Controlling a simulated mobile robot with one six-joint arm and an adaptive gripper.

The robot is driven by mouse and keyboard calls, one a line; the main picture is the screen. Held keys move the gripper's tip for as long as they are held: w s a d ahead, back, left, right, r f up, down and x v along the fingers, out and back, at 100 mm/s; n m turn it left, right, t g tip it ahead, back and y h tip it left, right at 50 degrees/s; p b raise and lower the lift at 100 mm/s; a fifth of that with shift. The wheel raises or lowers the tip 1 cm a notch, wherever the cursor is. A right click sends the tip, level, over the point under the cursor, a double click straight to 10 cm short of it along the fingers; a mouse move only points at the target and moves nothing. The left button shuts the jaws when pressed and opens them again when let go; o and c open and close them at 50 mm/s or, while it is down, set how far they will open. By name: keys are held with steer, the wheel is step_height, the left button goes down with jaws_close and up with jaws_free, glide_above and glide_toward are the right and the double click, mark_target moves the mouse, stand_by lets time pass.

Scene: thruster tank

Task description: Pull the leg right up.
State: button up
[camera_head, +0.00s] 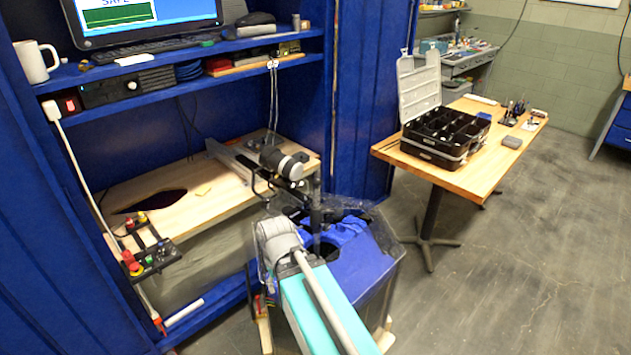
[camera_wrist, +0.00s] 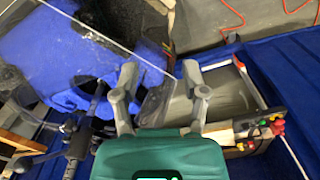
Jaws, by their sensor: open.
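A dark upright post (camera_head: 316,205), which looks like the leg, stands at the back edge of the clear-walled tank (camera_head: 385,285) with blue inside. At its top are dark fittings and a black and grey cylinder (camera_head: 285,162), joined to a beam on the bench. In the wrist view, dark rods and clamp parts (camera_wrist: 76,142) show at the left, beside the tank. My gripper (camera_wrist: 161,72) is open, its two grey fingers apart with nothing between them. It is to the right of those parts and does not touch them. My arm hides part of the tank in the head view.
A wooden bench (camera_head: 150,190) in a blue frame stands behind the tank. A control panel with red and yellow buttons (camera_head: 135,262) is at its front left. A table (camera_head: 455,178) with an open black case (camera_head: 445,135) stands right. Floor between is clear.

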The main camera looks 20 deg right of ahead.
steer(key=o, duration=0.3)
steer(key=shift+w+d, duration=0.1)
steer(key=m+t+h+b, duration=0.3)
steer(key=m+h+b, duration=0.6)
steer(key=m+h, duration=0.7)
glide_toward(316, 182)
steer(key=w+a+f+n+h, duration=0.1)
steer(key=a+f+n+h, duration=0.1)
steer(key=a, duration=0.1)
steer(key=shift+w+a+f, duration=0.15)
steer(key=shift+f, duration=0.05)
steer(key=d, duration=0.4)
steer(key=w+d, duration=0.1)
steer(key=d, duration=0.4)
steer(key=w+d, duration=0.1)
steer(key=d, duration=0.3)
steer(key=shift+d, duration=0.35)
